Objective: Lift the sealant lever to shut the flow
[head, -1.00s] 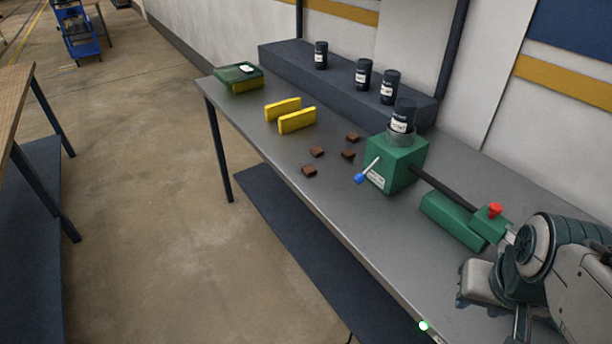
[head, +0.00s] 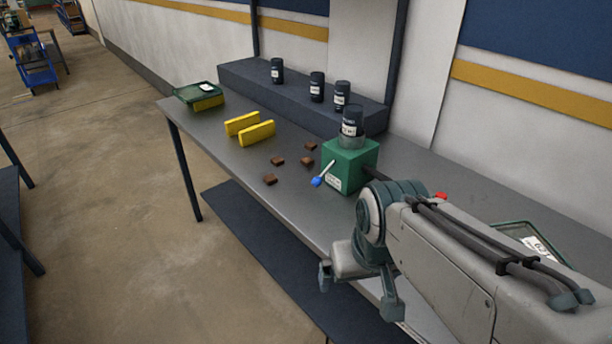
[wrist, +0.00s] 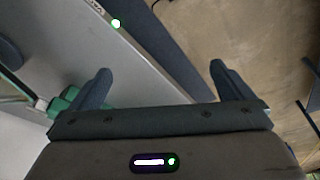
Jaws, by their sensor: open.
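The sealant lever is a thin light rod with a blue tip (head: 317,181). It slants down and to the left from the front of a green box (head: 349,163) on the grey bench. A dark canister (head: 352,121) stands upside down or upright, I cannot tell which, in a clear collar on top of the box. My gripper (head: 358,300) is to the lower right of the lever, apart from it, over the bench's front edge. In the wrist view my gripper (wrist: 160,85) has its fingers wide apart with nothing between them. The lever does not show in the wrist view.
Several brown blocks (head: 277,161) and two yellow bars (head: 256,133) lie on the bench (head: 225,152) left of the box. Dark canisters (head: 316,87) stand on a raised ledge (head: 245,85) behind. A green tray (head: 202,94) is at the far left end.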

